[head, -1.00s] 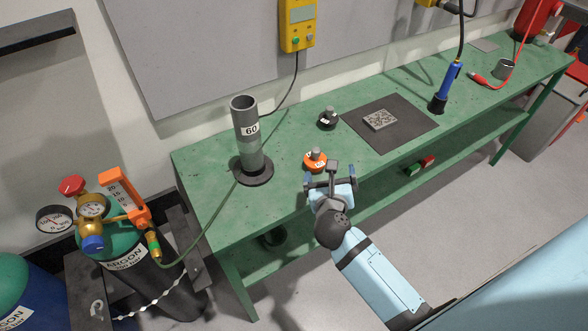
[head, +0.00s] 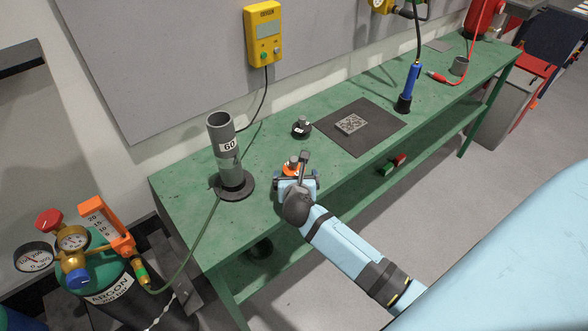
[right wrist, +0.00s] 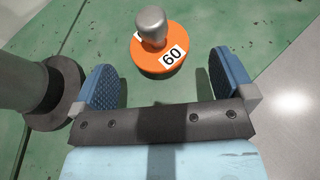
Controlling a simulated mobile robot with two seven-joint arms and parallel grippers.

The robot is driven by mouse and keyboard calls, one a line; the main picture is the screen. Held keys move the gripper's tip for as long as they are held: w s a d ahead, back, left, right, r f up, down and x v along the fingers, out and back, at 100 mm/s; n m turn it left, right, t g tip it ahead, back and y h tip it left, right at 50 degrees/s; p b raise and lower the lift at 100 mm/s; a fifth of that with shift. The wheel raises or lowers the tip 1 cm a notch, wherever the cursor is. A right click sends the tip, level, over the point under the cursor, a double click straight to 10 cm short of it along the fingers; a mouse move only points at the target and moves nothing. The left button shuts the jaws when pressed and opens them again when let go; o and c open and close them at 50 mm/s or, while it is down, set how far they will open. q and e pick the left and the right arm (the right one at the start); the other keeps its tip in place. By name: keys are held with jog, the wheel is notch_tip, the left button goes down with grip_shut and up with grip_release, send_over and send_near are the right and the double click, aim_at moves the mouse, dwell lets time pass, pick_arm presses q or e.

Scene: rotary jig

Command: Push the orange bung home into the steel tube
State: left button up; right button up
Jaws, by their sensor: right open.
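The orange bung (head: 290,169), a disc with a grey knob and a "60" label, sits on the green bench near its front edge. It also shows in the right wrist view (right wrist: 160,55), just beyond my fingertips. The grey steel tube (head: 222,141), labelled "60", stands upright on a dark round base to the left of the bung; its top is open. My right gripper (head: 299,178) is open at the bung, partly hiding it in the head view. In the right wrist view the blue finger pads (right wrist: 163,80) are apart with nothing between them. My left gripper is not in view.
A black bung (head: 301,127) stands behind the orange one. A dark mat (head: 365,137) with a patterned plate (head: 351,124) lies to the right. A blue torch (head: 409,88) stands beyond it. Gas gear and a hose (head: 190,260) are at the left.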

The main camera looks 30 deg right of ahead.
aim_at(294, 169)
jog(key=x, duration=0.4)
jog(key=shift+w+r+p, duration=0.1)
jog(key=shift+r+p, duration=0.15)
jog(key=shift+p, duration=0.1)
jog(key=shift+w+d+f, duration=0.25)
jog(key=shift+w+f, duration=0.05)
jog(key=shift+w, duration=0.1)
jog(key=c, duration=1)
jog(key=shift+c, duration=0.2)
jog(key=shift+r, duration=0.15)
